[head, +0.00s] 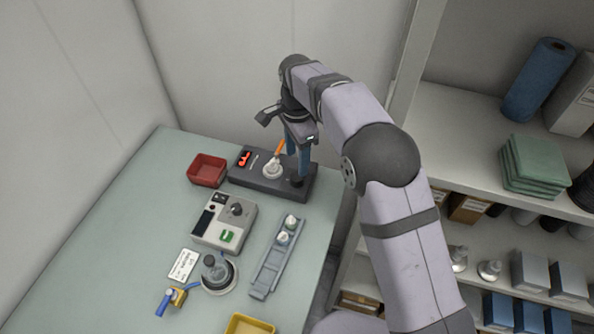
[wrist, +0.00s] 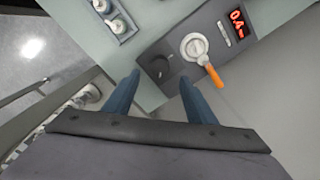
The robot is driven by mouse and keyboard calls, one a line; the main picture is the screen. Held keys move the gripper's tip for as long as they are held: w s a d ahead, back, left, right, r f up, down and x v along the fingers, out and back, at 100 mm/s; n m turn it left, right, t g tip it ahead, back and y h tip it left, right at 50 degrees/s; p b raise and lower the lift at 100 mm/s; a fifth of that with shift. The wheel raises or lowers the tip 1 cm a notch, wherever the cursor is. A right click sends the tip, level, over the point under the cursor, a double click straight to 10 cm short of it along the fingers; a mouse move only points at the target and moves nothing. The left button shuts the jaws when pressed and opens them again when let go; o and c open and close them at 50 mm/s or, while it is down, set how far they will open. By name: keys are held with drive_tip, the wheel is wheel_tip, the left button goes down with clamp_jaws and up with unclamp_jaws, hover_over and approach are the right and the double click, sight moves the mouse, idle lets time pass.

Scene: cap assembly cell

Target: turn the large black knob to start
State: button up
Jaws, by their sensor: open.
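A black knob (wrist: 157,68) sits on the end of a dark console (wrist: 183,38), and in the wrist view it appears between my fingertips. My gripper (wrist: 160,79) is open, with one blue finger to each side of the knob in the picture. I cannot tell how far the tips are above it, and no contact shows. In the head view my gripper (head: 299,168) points down over the right end of the console (head: 245,182), and the knob (head: 297,181) is partly hidden under the fingers.
A round white piece with an orange handle (wrist: 208,65) sits on the console beside the knob, near a lit red display (wrist: 238,22). A red bin (head: 207,170), a grey box (head: 224,222) with a smaller dark knob, and a rail (head: 265,277) stand nearby. Shelves are at right.

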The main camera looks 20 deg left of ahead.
sight(297, 176)
drive_tip(key=shift+f+p, duration=1.2)
drive_tip(key=shift+f, duration=2.2)
drive_tip(key=c, duration=1)
